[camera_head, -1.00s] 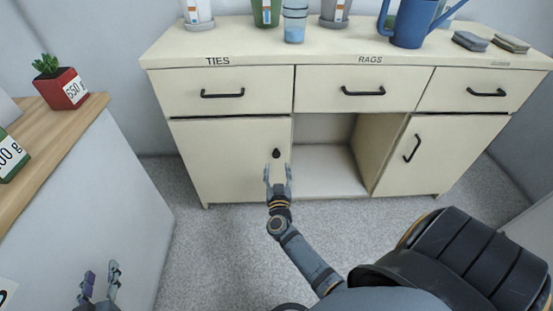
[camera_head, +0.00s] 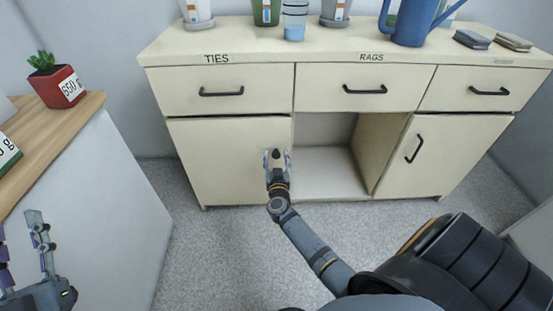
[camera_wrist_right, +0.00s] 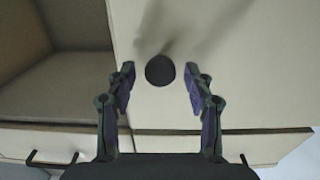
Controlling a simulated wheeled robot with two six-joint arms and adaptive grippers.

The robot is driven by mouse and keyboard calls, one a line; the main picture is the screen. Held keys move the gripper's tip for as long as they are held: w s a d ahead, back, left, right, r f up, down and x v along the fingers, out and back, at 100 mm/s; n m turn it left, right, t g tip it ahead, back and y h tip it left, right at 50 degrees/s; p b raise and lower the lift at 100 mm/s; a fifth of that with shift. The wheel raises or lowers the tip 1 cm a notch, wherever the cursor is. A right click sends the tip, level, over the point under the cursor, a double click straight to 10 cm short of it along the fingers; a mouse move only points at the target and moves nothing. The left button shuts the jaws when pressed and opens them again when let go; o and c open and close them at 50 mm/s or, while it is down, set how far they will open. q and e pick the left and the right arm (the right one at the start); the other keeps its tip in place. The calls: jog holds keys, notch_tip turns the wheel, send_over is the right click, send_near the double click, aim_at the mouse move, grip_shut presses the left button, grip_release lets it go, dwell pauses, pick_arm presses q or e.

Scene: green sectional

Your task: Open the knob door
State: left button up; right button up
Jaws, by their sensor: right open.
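The cream cabinet's lower left door (camera_head: 215,160) is closed flush in its frame. Its small dark round knob (camera_head: 276,154) is near the door's upper right edge and also shows in the right wrist view (camera_wrist_right: 160,70). My right gripper (camera_head: 277,155) is open at the door, with one finger on each side of the knob. In the right wrist view, gaps show between the knob and both fingers (camera_wrist_right: 160,82). My left gripper (camera_head: 18,222) is open and empty at the lower left, by the side counter.
An open compartment (camera_head: 325,170) is right of the door. Drawers with black bar handles (camera_head: 221,92) run above. Pots and a blue watering can (camera_head: 413,22) stand on top. A wooden-topped counter (camera_head: 60,125) is at left. Carpet in front is clear.

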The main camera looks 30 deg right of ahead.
grip_shut()
dwell(0.4)
jog(key=shift+a, duration=0.1)
